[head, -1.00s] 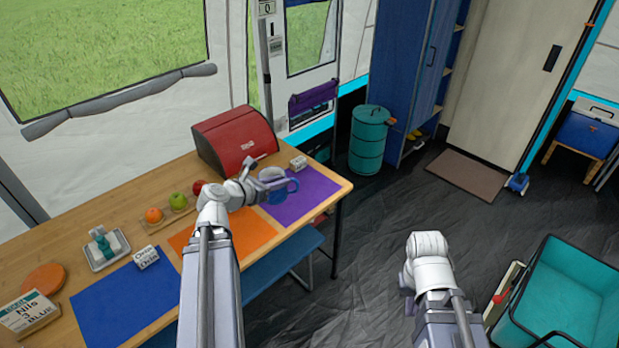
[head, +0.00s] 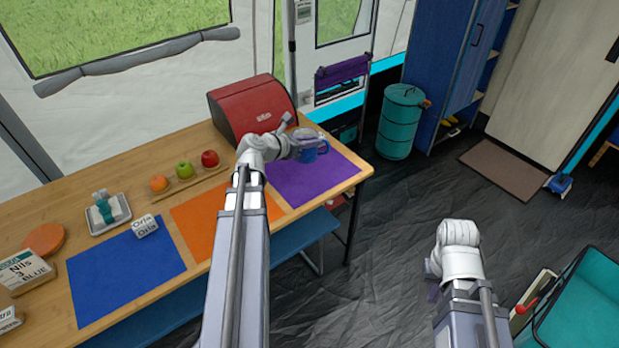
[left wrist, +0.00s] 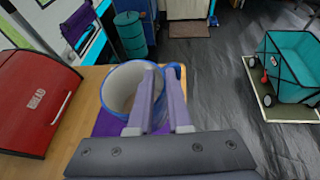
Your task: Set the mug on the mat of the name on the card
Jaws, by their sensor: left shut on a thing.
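My left gripper (head: 298,146) is shut on a blue mug (head: 312,150) with a pale inside. It holds the mug over the purple mat (head: 330,185); I cannot tell whether it touches. The left wrist view shows the mug (left wrist: 125,85) between my fingers, its mouth facing the camera. An orange mat (head: 195,215) and a blue mat (head: 120,285) lie further left. A card (head: 25,270) at the far left reads "Nils" and "BLUE". A white block (head: 145,226) reading "Orla" stands at the blue mat's top edge. My right gripper (head: 433,285) hangs over the floor; its fingers are unclear.
A red bread box (head: 250,110) stands behind the mats. Fruit on a wooden board (head: 185,187), a tray (head: 98,228) and an orange disc (head: 45,240) line the back. Another block (head: 8,318) sits at the left edge. A teal cart (head: 585,310) stands right.

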